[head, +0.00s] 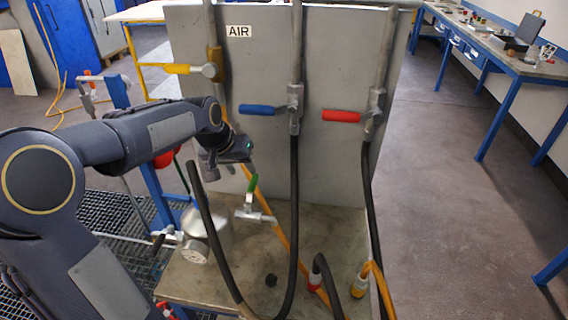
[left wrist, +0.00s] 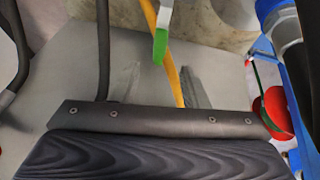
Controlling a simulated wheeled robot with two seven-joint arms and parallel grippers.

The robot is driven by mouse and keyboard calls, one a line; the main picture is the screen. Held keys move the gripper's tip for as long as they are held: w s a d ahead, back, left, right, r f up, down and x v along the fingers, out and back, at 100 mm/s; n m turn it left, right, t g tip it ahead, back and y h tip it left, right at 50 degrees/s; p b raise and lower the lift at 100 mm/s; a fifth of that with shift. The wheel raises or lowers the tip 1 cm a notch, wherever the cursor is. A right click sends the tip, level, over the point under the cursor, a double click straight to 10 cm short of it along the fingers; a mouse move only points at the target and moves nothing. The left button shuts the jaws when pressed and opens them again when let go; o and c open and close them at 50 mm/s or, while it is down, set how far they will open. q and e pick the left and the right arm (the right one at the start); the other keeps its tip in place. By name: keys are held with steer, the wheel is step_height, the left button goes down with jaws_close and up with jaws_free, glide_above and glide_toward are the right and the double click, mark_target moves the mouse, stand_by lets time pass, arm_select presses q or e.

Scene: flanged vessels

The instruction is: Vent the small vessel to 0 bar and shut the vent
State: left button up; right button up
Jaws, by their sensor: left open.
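The small vessel (head: 208,226) looks like a pale rounded body on the bench, partly hidden by a black hose and my arm. A round gauge (head: 195,251) sits at its front; its reading is too small to tell. A green-handled valve (head: 252,186) stands to the right with a metal pipe below it. Its green handle also shows in the left wrist view (left wrist: 160,46), upright in the picture. My left gripper (head: 234,160) is open and empty, just up and left of the green handle. In the left wrist view the handle lies beyond and between the two fingers (left wrist: 160,72).
A grey panel marked AIR (head: 239,31) stands behind, with yellow (head: 178,68), blue (head: 257,110) and red (head: 341,116) valve handles. Black hoses (head: 294,215) and a yellow hose (head: 283,236) hang near the gripper. A red part (left wrist: 274,108) is at the wrist view's right.

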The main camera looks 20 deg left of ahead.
mark_target(252, 181)
arm_select(q)
steer(key=shift+p+x, duration=0.45)
steer(key=shift+x, duration=3.45)
steer(key=shift+w+r, duration=0.1)
jaws_close()
